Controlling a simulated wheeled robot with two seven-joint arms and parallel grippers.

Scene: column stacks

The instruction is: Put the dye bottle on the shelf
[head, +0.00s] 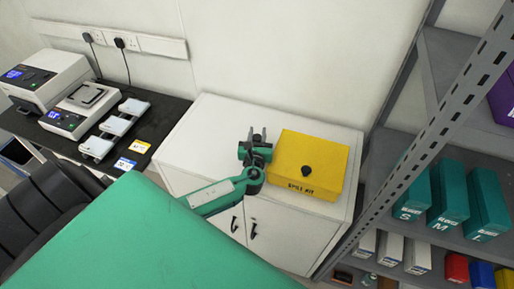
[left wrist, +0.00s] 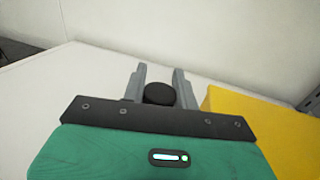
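My left gripper (head: 257,136) is over the white cabinet top, left of the yellow box. In the left wrist view, its two grey fingers (left wrist: 160,82) stand close on either side of a round black cap (left wrist: 160,94), which looks like the top of the dye bottle. The fingers look shut on it. The bottle's body is hidden below the gripper, so I cannot tell whether it touches the cabinet. The grey metal shelf (head: 412,171) stands at the right in the head view. My right gripper is not in view.
The yellow box (head: 318,150) with a black knob sits close to the right of my left gripper. The white cabinet (head: 205,135) has bare top around it. Teal boxes (head: 450,190) and a purple box (head: 503,97) occupy the shelf. Instruments (head: 80,108) stand on a black bench at left.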

